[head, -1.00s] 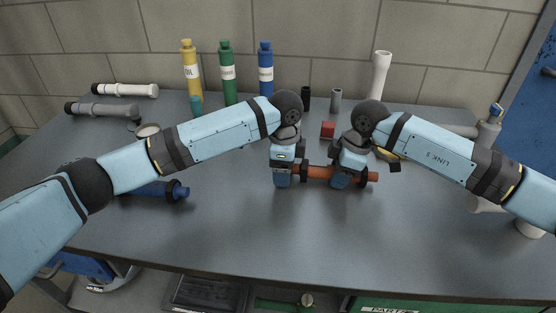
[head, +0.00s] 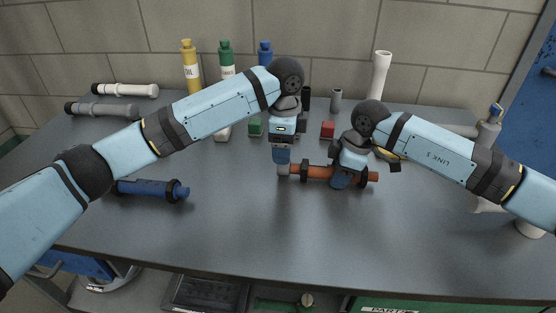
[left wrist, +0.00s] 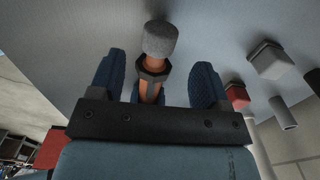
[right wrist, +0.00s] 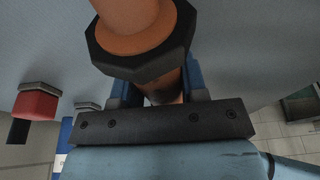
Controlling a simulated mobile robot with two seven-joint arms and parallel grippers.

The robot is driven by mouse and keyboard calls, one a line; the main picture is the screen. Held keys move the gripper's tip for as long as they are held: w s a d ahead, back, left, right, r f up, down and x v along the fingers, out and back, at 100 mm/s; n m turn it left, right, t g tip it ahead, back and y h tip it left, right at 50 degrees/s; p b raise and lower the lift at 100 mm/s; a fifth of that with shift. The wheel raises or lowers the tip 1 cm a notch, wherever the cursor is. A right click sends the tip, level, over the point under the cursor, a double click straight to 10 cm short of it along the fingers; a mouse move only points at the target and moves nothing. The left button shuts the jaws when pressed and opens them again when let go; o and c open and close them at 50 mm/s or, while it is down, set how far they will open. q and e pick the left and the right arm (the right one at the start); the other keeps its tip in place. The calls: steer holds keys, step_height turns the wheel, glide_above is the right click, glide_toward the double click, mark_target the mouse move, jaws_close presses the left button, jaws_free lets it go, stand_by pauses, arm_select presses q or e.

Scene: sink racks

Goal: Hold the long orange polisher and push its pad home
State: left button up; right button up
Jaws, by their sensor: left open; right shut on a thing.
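The long orange polisher (head: 318,173) lies level, left to right, over the table's middle, with dark collars along it. A grey pad (head: 284,169) sits at its left end; the pad (left wrist: 160,40) also shows in the left wrist view, beyond a dark collar (left wrist: 154,69). My left gripper (head: 281,160) is open just above the pad end, its fingers apart on either side of the polisher in its wrist view. My right gripper (head: 340,181) is shut on the polisher's shaft, right of its middle. Its wrist view shows a large dark collar (right wrist: 145,60) close by.
A blue tool (head: 150,189) lies at the left. Red (head: 328,130) and green (head: 255,127) blocks, a grey cylinder (head: 336,100) and yellow (head: 191,70), green (head: 227,63) and blue (head: 265,52) bottles stand behind. The table's front is clear.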

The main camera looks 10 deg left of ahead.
steer(key=o, duration=1)
steer(key=shift+c, duration=0.2)
steer(key=shift+r, duration=0.1)
